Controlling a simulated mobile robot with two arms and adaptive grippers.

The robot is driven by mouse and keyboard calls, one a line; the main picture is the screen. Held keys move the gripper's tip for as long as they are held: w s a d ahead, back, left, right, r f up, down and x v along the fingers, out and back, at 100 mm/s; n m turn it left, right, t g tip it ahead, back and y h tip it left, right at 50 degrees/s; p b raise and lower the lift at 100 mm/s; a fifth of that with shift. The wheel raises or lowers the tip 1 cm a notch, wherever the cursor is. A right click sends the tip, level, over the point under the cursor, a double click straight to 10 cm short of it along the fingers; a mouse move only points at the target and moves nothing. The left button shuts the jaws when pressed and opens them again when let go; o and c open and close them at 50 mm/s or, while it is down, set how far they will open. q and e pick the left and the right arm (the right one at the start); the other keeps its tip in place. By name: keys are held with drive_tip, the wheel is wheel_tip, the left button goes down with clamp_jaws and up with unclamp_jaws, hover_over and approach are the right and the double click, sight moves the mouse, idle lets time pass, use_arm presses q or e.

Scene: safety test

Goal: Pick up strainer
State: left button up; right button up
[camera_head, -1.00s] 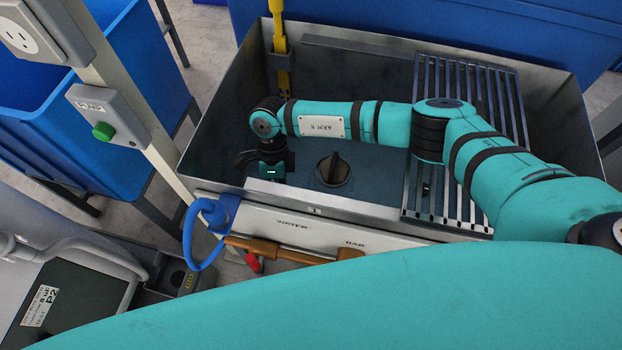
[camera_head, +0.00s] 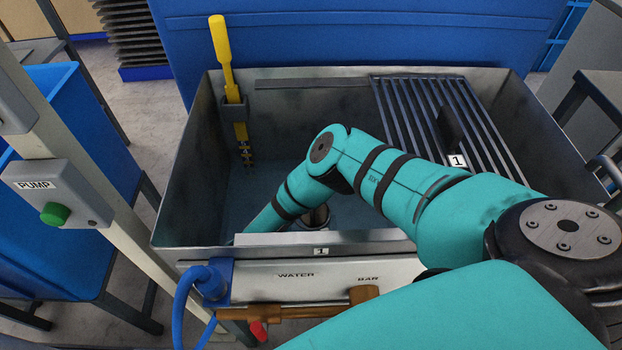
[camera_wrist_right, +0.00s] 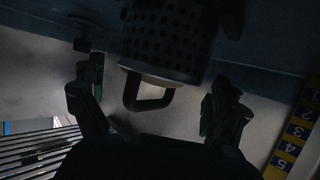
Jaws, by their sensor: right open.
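The strainer (camera_wrist_right: 168,38), a dark perforated cylinder with a looped handle (camera_wrist_right: 148,103), fills the upper middle of the right wrist view. My right gripper (camera_wrist_right: 155,88) is open and empty, with one finger on each side of the handle and apart from it. The head view shows a small part of a round, metallic-looking thing (camera_head: 316,218), mostly hidden by my right arm; I cannot tell whether it is the strainer. My right gripper is hidden there behind the tank's front wall. My left gripper is not in view.
The metal tank (camera_head: 210,150) has a slatted grating (camera_head: 430,115) over its right side. A yellow-handled tool (camera_head: 222,55) stands in a holder at the back left wall. A yellow numbered scale (camera_wrist_right: 293,135) shows in the wrist view. A pump switch box (camera_head: 60,190) is left.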

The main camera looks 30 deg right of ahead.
sight(308, 216)
drive_tip(key=x, duration=0.3)
drive_tip(key=shift+d+f, duration=0.1)
drive_tip(key=shift+f, duration=0.05)
drive_tip(key=c, duration=1)
